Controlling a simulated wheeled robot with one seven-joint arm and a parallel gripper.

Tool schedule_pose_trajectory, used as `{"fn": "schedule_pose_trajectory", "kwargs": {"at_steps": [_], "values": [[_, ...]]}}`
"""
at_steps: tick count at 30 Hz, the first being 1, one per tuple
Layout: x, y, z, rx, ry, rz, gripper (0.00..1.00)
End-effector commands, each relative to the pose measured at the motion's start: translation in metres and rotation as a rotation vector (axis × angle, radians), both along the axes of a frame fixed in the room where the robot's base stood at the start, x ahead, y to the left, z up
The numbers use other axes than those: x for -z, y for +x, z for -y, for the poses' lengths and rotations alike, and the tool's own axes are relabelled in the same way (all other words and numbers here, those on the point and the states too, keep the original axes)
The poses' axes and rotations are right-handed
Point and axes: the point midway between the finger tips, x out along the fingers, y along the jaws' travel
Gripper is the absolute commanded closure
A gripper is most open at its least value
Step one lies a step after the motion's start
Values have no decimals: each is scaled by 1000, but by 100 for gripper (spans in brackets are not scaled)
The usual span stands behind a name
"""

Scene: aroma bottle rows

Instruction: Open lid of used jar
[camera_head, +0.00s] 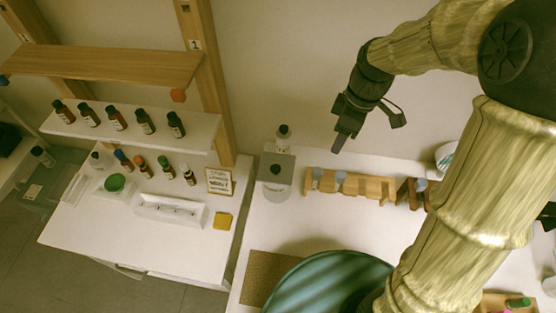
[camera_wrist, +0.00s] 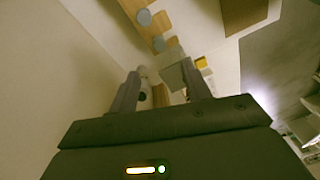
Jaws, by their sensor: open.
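The likely used jar (camera_head: 273,190) is a pale container with a flat grey square lid (camera_head: 275,165) and a small dark knob on top. It stands on the white counter, left of the wooden rack. The lid lies flat on it and looks closed. My gripper (camera_head: 368,132) is open and empty in the air, up and to the right of the jar. In the wrist view, the grey lid (camera_wrist: 173,77) shows beyond the open fingers of my gripper (camera_wrist: 160,85), partly hidden by the right finger.
A white bottle with a dark cap (camera_head: 284,133) stands right behind the jar. A wooden rack (camera_head: 355,187) holding small grey-blue cups stands to its right. A teal round object (camera_head: 325,280) is in front. A side table (camera_head: 120,230) with bottles is left.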

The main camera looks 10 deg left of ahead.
Motion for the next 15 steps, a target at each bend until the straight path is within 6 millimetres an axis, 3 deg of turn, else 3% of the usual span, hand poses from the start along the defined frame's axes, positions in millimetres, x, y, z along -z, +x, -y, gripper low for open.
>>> {"fn": "schedule_pose_trajectory", "kwargs": {"at_steps": [9,15], "values": [[-20,20,-63,-627,146,-30,52],[-33,24,-94,-956,256,-24,52]]}}
